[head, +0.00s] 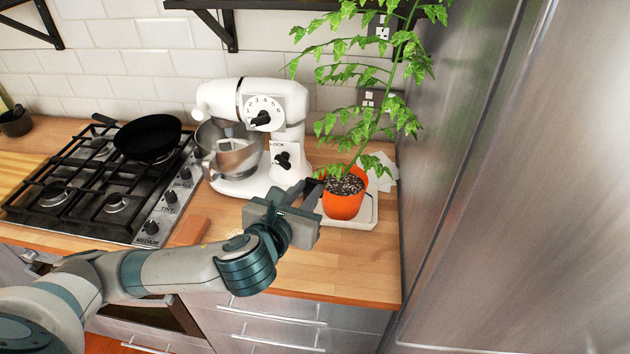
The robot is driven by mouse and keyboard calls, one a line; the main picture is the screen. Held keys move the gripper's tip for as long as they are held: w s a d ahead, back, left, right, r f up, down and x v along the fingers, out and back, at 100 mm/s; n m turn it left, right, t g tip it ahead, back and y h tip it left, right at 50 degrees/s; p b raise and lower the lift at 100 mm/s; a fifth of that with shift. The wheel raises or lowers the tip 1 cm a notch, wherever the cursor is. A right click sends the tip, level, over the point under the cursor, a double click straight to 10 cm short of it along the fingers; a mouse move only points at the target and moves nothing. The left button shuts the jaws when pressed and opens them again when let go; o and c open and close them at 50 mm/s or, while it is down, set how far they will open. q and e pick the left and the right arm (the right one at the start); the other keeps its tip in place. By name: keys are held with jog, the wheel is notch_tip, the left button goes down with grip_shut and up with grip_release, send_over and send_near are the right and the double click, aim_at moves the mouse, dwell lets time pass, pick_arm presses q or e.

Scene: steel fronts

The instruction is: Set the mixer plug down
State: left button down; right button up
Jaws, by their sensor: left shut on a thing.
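My left gripper (306,193) reaches in from the left over the wooden counter, in front of the white stand mixer (272,110) and just left of the orange plant pot (343,197). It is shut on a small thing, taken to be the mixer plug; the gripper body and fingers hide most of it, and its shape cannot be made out. The mixer stands upright at the back with a steel bowl (233,155). No cord can be followed clearly. My right gripper is out of view.
A leafy plant in the pot stands on a white tray (366,216). A gas hob (72,205) with a black pan (148,137) is at left. Wall sockets (369,98) are behind the plant. A tall steel front (540,200) bounds the right. The counter's front right (345,265) is clear.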

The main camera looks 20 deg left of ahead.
pick_arm(q)
jog(key=shift+w+d, duration=0.1)
jog(key=shift+d, duration=0.3)
jog(key=shift+a, duration=0.1)
jog(key=shift+a+f, duration=0.2)
jog(key=shift+a, duration=0.25)
notch_tip(320, 180, down, 7)
jog(key=b, duration=0.7)
jog(key=shift+r, duration=0.15)
